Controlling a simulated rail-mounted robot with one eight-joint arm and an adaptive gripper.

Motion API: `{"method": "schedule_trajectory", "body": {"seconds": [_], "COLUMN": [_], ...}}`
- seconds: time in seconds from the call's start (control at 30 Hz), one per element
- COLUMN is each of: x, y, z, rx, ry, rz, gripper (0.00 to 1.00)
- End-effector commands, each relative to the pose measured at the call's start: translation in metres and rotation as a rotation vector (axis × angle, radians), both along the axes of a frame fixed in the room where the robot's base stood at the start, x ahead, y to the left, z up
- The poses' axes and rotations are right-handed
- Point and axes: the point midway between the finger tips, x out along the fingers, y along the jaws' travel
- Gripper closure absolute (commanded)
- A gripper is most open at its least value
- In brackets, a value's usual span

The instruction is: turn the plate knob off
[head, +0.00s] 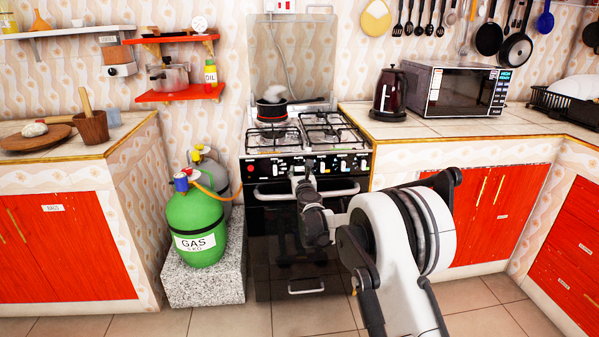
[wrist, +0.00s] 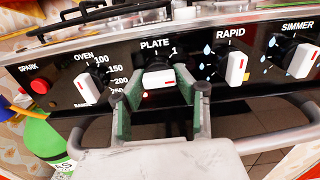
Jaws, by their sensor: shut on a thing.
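The plate knob (wrist: 158,79) is a white bar-shaped knob under the word PLATE on the stove's black control panel. It lies about level in the wrist view, with a red mark toward its right end. My gripper (wrist: 160,86) has its green-grey fingers on the left and right ends of the knob, shut on it. In the head view my gripper (head: 302,175) reaches the front panel of the stove (head: 300,225) and covers that part of the knob row. A small red light shows just below the knob in the wrist view.
The oven knob (wrist: 87,84) is left of the plate knob and the rapid knob (wrist: 236,68) is right of it. The simmer knob (wrist: 303,57) is farther right. An oven handle (head: 270,195) runs below the panel. A green gas cylinder (head: 196,225) stands left of the stove.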

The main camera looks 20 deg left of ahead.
Motion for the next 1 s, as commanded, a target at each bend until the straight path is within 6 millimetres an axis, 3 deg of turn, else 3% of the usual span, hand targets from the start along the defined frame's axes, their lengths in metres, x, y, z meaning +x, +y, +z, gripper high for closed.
{"method": "schedule_trajectory", "body": {"seconds": [0.37,1.0], "x": [0.0004,0.0016], "y": [-0.0009,-0.0031], "z": [0.0,0.0013], "rx": [-0.164,-0.694], "ry": [-0.089,-0.375], "rz": [0.0,0.0], "gripper": [0.98,0.98]}}
